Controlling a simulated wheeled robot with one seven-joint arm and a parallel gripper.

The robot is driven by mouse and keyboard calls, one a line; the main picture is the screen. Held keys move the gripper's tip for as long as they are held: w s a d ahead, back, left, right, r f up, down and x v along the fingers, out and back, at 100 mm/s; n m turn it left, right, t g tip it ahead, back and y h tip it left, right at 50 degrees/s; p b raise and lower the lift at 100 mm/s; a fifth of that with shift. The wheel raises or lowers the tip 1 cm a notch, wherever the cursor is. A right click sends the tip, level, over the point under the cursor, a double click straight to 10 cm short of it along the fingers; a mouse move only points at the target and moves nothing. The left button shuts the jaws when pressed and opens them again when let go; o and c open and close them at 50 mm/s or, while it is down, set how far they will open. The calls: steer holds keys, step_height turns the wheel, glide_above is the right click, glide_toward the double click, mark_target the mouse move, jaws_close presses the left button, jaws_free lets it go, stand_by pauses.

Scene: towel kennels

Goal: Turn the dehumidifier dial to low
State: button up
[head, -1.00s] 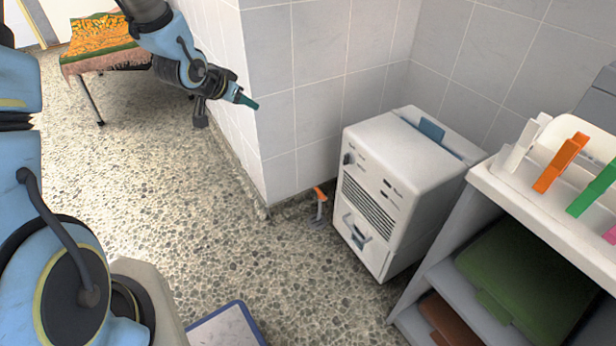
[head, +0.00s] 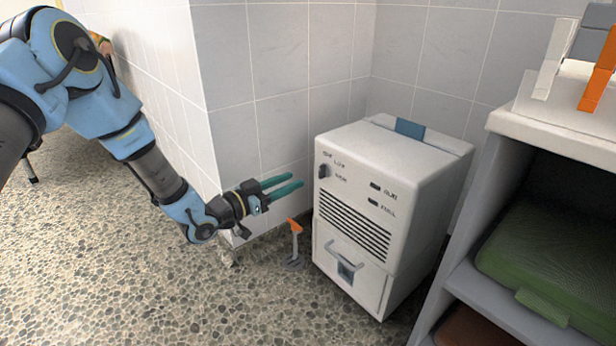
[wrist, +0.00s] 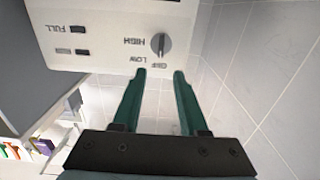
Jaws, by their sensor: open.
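The white dehumidifier (head: 385,165) stands on the floor by the tiled wall. Its small dark dial (head: 323,171) is at the upper left of its front, beside printed labels. In the wrist view, where the panel appears upside down, the dial (wrist: 158,43) sits beside OFF, LOW and HIGH, its ridge roughly in line with OFF. My gripper (head: 297,180) is open and empty, its green fingers pointing at the panel just left of the dial in the head view. In the wrist view the fingertips (wrist: 160,73) sit either side of the dial's line, apparently short of it.
A tiled wall corner (head: 205,100) is behind my gripper. An orange-topped object (head: 295,228) stands on the floor left of the dehumidifier. The pebbled floor in front is clear.

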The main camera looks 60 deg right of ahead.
mark_target(323, 171)
steer(key=b+x, duration=0.2)
steer(key=x, duration=0.6)
steer(key=shift+d, duration=0.4)
steer(key=shift+c, duration=0.2)
jaws_close()
